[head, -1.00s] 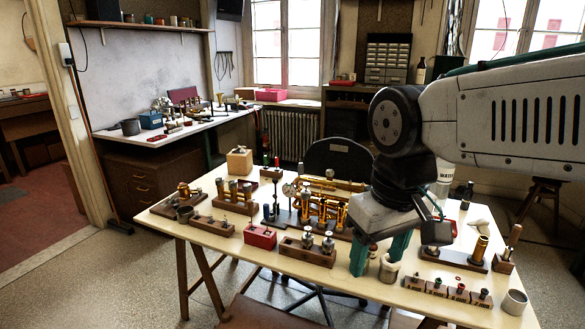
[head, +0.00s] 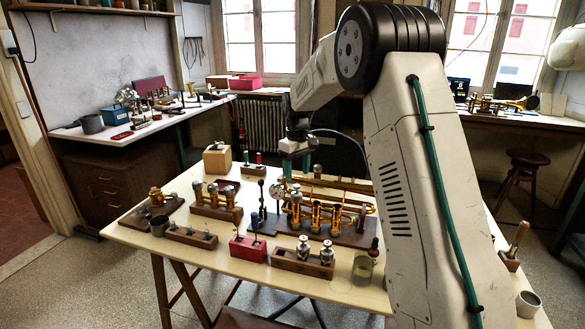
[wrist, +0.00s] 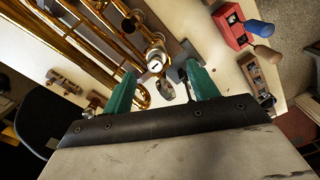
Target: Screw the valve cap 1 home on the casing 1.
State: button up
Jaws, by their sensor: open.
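The brass horn (head: 325,212) lies on a dark wooden stand on the near table, with several upright brass valve casings. My gripper (head: 295,168) is above the horn's left back part, its green fingers pointing down. In the wrist view my gripper (wrist: 160,85) is open, with a finger on each side of a silver round cap-like top (wrist: 155,62) at the end of a brass tube. Nothing is visibly gripped. A smaller silver round part (wrist: 165,89) shows just below it. I cannot tell which of these is valve cap 1, or which casing is casing 1.
A red block (head: 249,249) and a wooden block (head: 303,263) with two silver-topped parts stand in front of the horn. A wooden rack (head: 216,207) is to the left. A pale wooden cube (head: 217,160) stands behind. My arm hides the table's right part.

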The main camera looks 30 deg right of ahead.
aim_at(297, 186)
jog(key=shift+w+d+f, duration=0.35)
jog(key=shift+w+f, duration=0.3)
jog(key=shift+f, duration=0.05)
notch_tip(297, 186, down, 8)
jog(key=shift+r, duration=0.25)
jog(key=shift+c, duration=0.3)
jog(key=c, duration=1.1)
jog(key=m, duration=0.5)
jog(key=shift+m, duration=0.7)
jog(key=m, duration=0.4)
jog(key=shift+a, duration=0.1)
